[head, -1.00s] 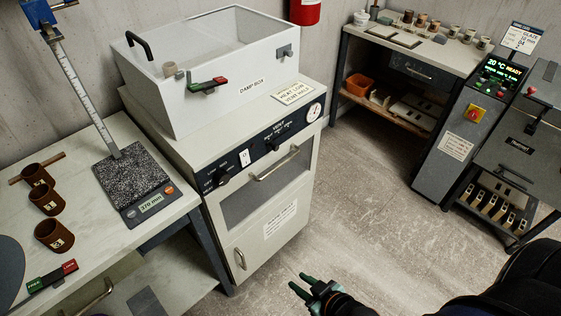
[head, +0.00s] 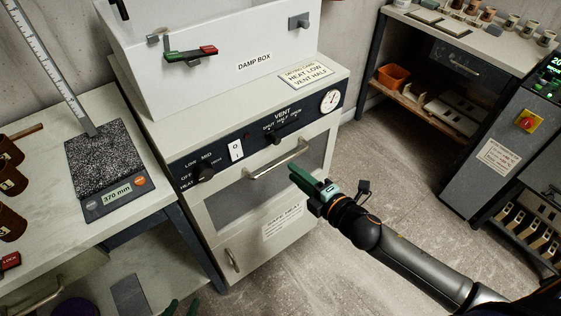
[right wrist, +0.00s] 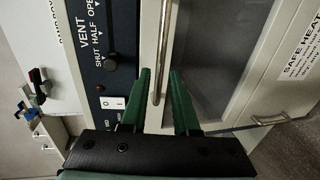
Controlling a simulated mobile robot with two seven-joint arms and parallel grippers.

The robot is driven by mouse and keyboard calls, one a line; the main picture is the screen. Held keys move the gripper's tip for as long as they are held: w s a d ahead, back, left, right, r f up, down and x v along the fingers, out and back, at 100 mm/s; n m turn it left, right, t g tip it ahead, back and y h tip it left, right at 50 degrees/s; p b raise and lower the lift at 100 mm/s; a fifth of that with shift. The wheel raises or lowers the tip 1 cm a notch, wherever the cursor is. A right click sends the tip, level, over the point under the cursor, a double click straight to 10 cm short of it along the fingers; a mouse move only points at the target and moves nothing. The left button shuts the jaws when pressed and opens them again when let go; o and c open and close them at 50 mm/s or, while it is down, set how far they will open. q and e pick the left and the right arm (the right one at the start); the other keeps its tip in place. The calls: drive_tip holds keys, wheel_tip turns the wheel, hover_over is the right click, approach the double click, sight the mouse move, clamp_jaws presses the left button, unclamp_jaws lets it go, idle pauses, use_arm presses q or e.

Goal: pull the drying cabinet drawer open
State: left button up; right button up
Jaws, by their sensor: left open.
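The pale drying cabinet (head: 222,240) stands in the middle of the head view. Its windowed drawer front (head: 232,204) looks closed, with a metal bar handle (head: 277,161) near its top.
A white damp box (head: 235,50) sits on the cabinet top. A control strip with knobs (head: 205,172) runs above the drawer. A bench with a scale (head: 117,193) stands close at left. Floor (head: 385,170) is clear to the cabinet's right.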

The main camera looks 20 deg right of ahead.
sight(282, 163)
drive_tip(key=x, duration=0.7)
clamp_jaws()
idle(1.4)
